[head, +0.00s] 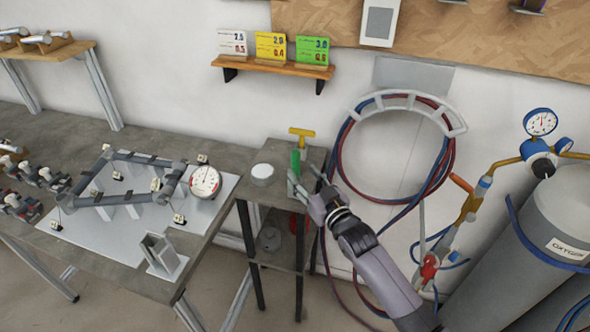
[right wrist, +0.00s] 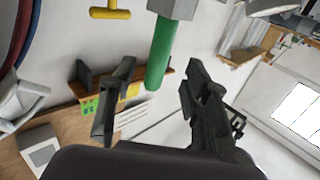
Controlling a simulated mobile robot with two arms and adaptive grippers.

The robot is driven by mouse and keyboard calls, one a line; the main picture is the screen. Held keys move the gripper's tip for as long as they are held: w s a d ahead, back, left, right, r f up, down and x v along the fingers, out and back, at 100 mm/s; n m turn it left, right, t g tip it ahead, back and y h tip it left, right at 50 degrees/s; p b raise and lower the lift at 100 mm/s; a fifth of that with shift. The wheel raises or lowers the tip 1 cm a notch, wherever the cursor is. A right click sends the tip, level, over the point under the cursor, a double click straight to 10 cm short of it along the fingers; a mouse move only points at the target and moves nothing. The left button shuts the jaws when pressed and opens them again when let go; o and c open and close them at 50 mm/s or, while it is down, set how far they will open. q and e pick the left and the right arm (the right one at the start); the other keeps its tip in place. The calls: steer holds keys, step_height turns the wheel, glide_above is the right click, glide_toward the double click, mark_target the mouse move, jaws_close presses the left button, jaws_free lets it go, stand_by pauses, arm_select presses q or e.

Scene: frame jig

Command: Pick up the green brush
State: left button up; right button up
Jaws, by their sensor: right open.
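The green brush (head: 295,160) shows as an upright green handle at the small grey side table. In the right wrist view its green handle (right wrist: 160,50) runs up to a grey block-like part at the top edge. My right gripper (head: 306,183) is beside the handle in the head view, with its fingers apart. In the right wrist view the handle appears between the open fingers of my right gripper (right wrist: 160,72); I cannot tell whether they touch it. The brush's lower part is partly hidden by the gripper. My left gripper is not in view.
A yellow T-handle (head: 302,132) stands just behind the brush. A round white-topped tin (head: 262,172) sits to its left. The workbench (head: 222,200) at left bears a pipe frame and gauge. Hoses (head: 345,150) hang at right, near a gas cylinder (head: 530,225).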

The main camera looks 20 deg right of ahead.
mark_target(298, 167)
steer(key=shift+w+a+p, duration=0.15)
steer(key=shift+w+p, duration=0.1)
steer(key=shift+w, duration=0.7)
steer(key=shift+w+a+p, duration=0.2)
steer(key=shift+w, duration=0.75)
steer(key=shift+w+a+p, duration=0.15)
steer(key=shift+w+p, duration=0.1)
steer(key=shift+w, duration=0.7)
steer(key=shift+s, duration=0.1)
jaws_close()
